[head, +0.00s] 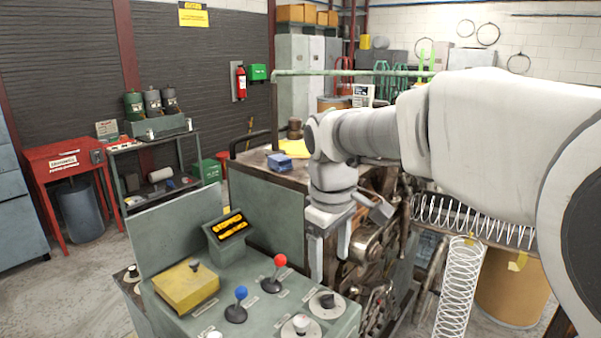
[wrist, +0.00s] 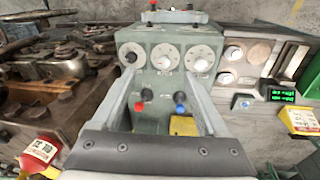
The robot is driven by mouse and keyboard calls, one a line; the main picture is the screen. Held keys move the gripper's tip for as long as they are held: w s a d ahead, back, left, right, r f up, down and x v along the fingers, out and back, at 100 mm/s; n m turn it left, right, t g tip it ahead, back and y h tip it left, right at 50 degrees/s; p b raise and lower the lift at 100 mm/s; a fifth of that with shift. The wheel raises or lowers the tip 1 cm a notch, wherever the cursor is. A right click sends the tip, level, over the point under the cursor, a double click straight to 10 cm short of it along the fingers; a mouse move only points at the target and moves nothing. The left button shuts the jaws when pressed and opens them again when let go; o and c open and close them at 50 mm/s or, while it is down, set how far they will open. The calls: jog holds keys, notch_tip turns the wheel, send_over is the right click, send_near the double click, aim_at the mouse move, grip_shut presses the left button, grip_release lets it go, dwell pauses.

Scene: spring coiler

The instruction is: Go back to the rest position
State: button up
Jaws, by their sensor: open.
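My gripper (head: 330,268) hangs from my arm in the head view, fingers pointing down, above the far right part of the green control console (head: 255,300). It is open with nothing between the fingers. In the wrist view the two fingers of my gripper (wrist: 160,85) reach toward the console, apart and empty. The console carries a red-ball lever (head: 280,261), a blue-ball lever (head: 241,293) and round dials (head: 327,301). Both levers stand upright in the head view. No fingertip contact with the console can be made out.
A yellow box (head: 186,286) and a tilted display (head: 229,225) stand on the console. The coiler's gears (head: 372,242) lie just right of my gripper. A long coiled spring (head: 460,285) stands farther right. Open floor lies left, before the red desk (head: 67,160).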

jog(key=s+d+m+t, duration=0.1)
jog(key=s+d+m, duration=0.2)
jog(key=s, duration=0.3)
jog(key=s+d+f+m+t, duration=0.1)
jog(key=s+d+m, duration=0.2)
jog(key=s, duration=0.3)
jog(key=s+d+m+t, duration=0.1)
jog(key=s+d+m, duration=0.1)
jog(key=s, duration=0.4)
jog(key=shift+d+f+m+t, duration=0.2)
jog(key=shift+d+m+t, duration=0.2)
jog(key=shift+m, duration=0.3)
